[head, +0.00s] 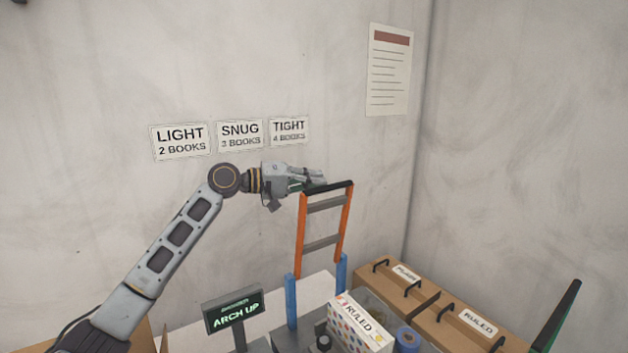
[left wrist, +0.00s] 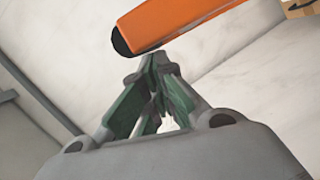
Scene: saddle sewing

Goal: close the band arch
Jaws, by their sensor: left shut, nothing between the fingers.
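The band arch (head: 343,222) stands raised in the head view, an orange frame with grey crossbars and a dark top bar, rising between blue posts (head: 291,300). A small display (head: 235,311) at its left reads "ARCH UP". My left gripper (head: 322,181) is at the top left corner of the arch, its fingers shut with nothing between them. I cannot tell whether they touch the top bar. In the left wrist view the shut green-padded fingers (left wrist: 158,68) point at the orange arch (left wrist: 185,22) with its dark end. My right gripper is not in view.
A white spotted box labelled RULED (head: 358,325) stands below the arch, with a blue roll (head: 407,338) beside it. Brown boxes labelled PLAIN and RULED (head: 470,310) stand at the right. Wall signs (head: 240,135) hang behind my left arm.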

